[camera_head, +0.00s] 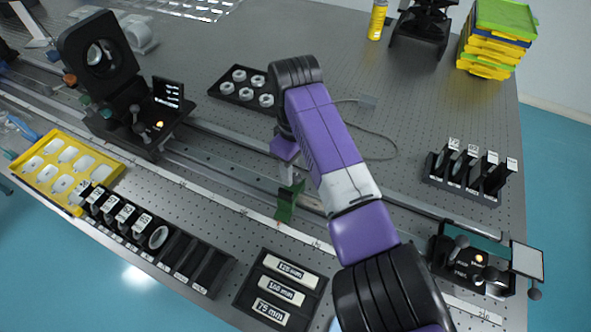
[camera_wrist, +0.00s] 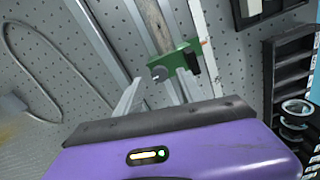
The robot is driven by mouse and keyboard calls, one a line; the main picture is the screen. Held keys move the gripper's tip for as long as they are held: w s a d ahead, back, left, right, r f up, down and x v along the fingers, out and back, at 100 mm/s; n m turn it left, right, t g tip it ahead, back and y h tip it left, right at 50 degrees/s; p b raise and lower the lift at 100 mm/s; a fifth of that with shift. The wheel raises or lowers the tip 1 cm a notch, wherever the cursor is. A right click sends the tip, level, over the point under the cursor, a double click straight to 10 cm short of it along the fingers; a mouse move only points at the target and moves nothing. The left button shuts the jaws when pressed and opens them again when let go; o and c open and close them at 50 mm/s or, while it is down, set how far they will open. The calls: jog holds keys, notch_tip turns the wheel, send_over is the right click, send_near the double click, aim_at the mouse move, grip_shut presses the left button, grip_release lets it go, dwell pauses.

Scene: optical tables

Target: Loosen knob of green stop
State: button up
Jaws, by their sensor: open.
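The green stop (camera_head: 288,205) sits on the rail in the middle of the table. In the wrist view the green stop (camera_wrist: 178,60) is ahead of my gripper, with a grey round knob (camera_wrist: 158,73) on its near left side. My gripper (camera_wrist: 157,86) is open, its two light fingers apart and pointing towards the stop. The knob shows between the fingertips in the picture; I cannot tell how far it is from them. In the head view my purple arm hides most of the gripper (camera_head: 288,172), and the knob is not clear.
A long rail (camera_head: 215,152) crosses the table. A black holder with lenses (camera_head: 145,222) and a labelled box (camera_head: 281,291) stand in front. A black tray of white rings (camera_head: 246,87) lies behind. A large black mount (camera_head: 100,58) stands left, a lens rack (camera_head: 470,172) right.

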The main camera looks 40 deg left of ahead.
jog(key=shift+f, duration=1)
jog(key=shift+c, duration=0.3)
grip_shut()
